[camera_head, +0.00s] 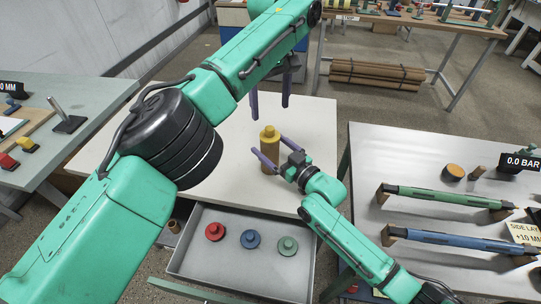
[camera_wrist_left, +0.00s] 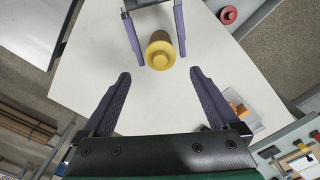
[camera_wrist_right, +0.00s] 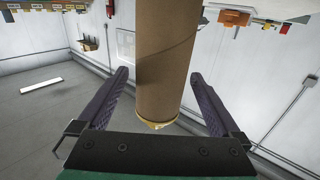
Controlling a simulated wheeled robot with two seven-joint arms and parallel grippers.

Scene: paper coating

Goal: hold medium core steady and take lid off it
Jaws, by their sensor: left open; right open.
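The medium core (camera_head: 269,158) is a brown cardboard tube standing upright on the white table, with a yellow lid (camera_head: 269,133) on its top. In the left wrist view the yellow lid (camera_wrist_left: 160,55) is seen from above and hides most of the tube. My left gripper (camera_head: 270,105) is open and empty, above and behind the core. My right gripper (camera_head: 266,148) is open, low at the core, with its fingers on either side of the tube. In the right wrist view the tube (camera_wrist_right: 166,70) stands between the open fingers, with gaps showing on both sides.
An open grey drawer (camera_head: 251,278) in front of the table holds a red lid (camera_head: 215,231), a blue lid (camera_head: 250,239) and a green lid (camera_head: 287,246). A right-hand table (camera_head: 420,155) carries green and blue bars.

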